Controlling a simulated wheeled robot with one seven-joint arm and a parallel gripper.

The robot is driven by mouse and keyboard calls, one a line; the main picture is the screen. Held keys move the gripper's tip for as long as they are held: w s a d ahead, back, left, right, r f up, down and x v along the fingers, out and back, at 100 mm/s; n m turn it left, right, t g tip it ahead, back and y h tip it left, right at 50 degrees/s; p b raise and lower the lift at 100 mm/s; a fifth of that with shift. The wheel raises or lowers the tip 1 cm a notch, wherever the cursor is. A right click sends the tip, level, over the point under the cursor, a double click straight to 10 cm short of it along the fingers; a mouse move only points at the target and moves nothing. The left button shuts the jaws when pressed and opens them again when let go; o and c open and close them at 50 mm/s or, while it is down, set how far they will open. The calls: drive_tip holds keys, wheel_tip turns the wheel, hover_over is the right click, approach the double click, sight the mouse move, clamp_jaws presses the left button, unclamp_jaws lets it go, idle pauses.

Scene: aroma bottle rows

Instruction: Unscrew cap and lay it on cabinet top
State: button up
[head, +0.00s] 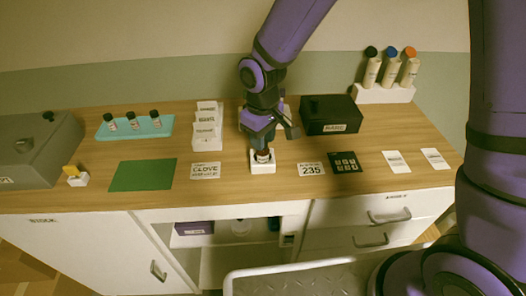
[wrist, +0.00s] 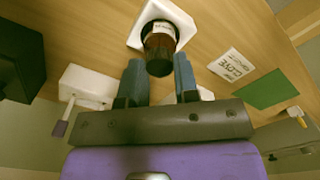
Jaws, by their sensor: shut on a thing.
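A small brown bottle (head: 262,157) stands upright in a white square holder (head: 263,168) near the middle of the cabinet top (head: 230,165). In the wrist view the bottle (wrist: 160,31) shows a pale label and a dark cap (wrist: 159,66), with the holder (wrist: 183,21) behind it. My gripper (head: 262,146) points down over the bottle. In the wrist view its two blue-grey fingers (wrist: 160,80) stand on either side of the cap, shut on it. The cap is on the bottle's top; whether its thread is loosened cannot be told. The gripper hides most of the cap in the head view.
Cards reading CLOVE (head: 206,170) and 235 (head: 311,169) flank the holder. A green mat (head: 143,175) lies left, bare. Behind stand a teal tray (head: 165,132) of bottles, a white card rack (head: 206,142) and a black box (head: 331,127). A bottle stand (head: 384,96) is back right.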

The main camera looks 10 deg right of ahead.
drive_tip(key=n, duration=1.8)
drive_tip(key=shift+r, duration=0.1)
drive_tip(key=shift+r, duration=1.2)
drive_tip(key=shift+r, duration=1.85)
